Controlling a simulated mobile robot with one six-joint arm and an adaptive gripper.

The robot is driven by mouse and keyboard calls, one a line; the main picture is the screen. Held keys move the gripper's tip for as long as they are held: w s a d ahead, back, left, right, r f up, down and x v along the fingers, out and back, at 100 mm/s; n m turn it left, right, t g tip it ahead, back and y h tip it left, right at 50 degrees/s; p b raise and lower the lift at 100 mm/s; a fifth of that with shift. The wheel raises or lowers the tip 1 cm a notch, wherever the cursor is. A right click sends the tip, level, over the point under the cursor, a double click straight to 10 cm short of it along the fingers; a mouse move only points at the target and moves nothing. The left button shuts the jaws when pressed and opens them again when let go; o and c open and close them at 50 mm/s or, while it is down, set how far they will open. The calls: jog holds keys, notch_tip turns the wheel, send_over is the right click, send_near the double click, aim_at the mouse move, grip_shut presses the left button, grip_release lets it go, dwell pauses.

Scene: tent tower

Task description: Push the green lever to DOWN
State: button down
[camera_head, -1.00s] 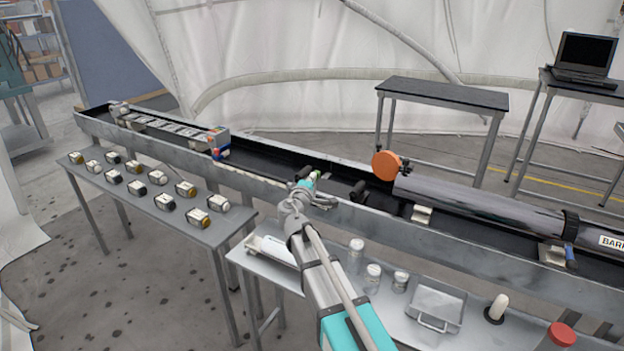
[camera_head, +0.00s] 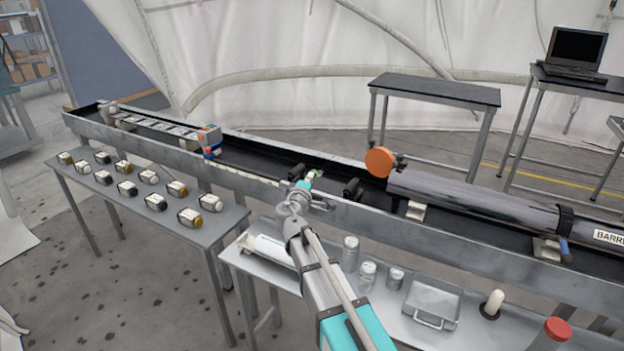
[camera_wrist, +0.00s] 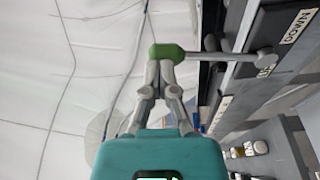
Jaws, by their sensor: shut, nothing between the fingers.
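The green lever knob (camera_wrist: 167,52) sits at the end of a grey rod in the wrist view. The rod runs right to a round pivot on a dark panel with a DOWN label (camera_wrist: 297,25). A second label near the pivot is partly hidden by the rod. My gripper (camera_wrist: 166,78) is shut and empty, its fingertips at the knob; whether they touch it I cannot tell. In the head view my gripper (camera_head: 308,185) is over the near side of the long metal trough (camera_head: 262,190), with a small bit of green (camera_head: 313,174) at its tip.
A long barrel with an orange cap (camera_head: 380,162) lies in the trough to the right.

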jog(key=shift+s+d+f+b, duration=0.25)
jog(key=shift+d, duration=0.3)
jog(key=shift+s+d+f+b, duration=0.2)
jog(key=shift+s+d+f, duration=0.05)
jog(key=shift+d, duration=0.25)
dwell(1.7)
dwell(0.8)
jog(key=s+a, duration=0.6)
jog(key=s, duration=0.3)
jog(key=shift+s+a+r+p, duration=0.25)
jog(key=shift+s+r+p, duration=0.05)
jog(key=shift+s, duration=0.1)
dwell(0.6)
